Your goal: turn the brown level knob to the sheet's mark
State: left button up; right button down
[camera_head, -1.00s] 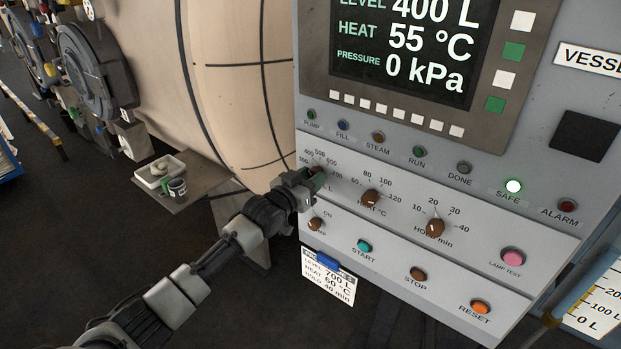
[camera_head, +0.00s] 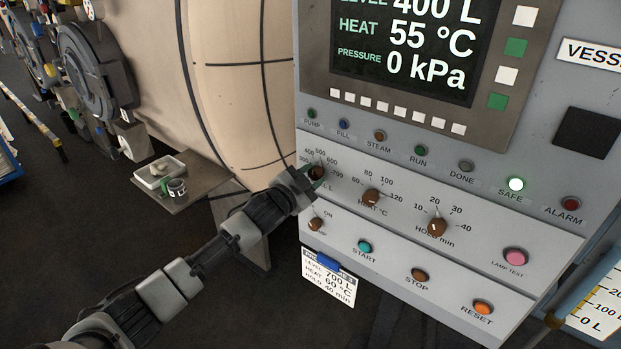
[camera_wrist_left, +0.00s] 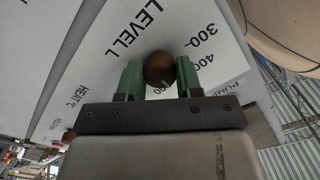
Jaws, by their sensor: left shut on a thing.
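The brown level knob (camera_head: 317,171) is on the sloped panel at the left end of the dial row, with a printed scale from 300 to 700 around it. My left gripper (camera_head: 311,181) reaches it from the lower left. In the left wrist view the round knob (camera_wrist_left: 160,68) sits between the green fingertips (camera_wrist_left: 160,78), which are shut on its sides. I cannot clearly read where its pointer stands. The sheet (camera_head: 328,277) hangs under the panel and reads level 700 L, heat 60 °C, hold 40 min. My right gripper is not in view.
The screen (camera_head: 405,45) reads level 400 L, heat 55 °C, pressure 0 kPa. The heat knob (camera_head: 371,197) and hold knob (camera_head: 437,227) are to the right. A smaller brown knob (camera_head: 315,224) is just below.

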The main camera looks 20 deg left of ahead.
pick_arm(q)
jog(key=m, duration=0.3)
jog(key=shift+m, duration=0.4)
jog(key=m, duration=0.3)
jog(key=shift+m, duration=0.3)
jog(key=m, duration=0.3)
jog(key=shift+a+r+m, duration=0.1)
jog(key=shift+m, duration=2.3)
jog(key=o, duration=0.9)
jog(key=shift+s, duration=0.1)
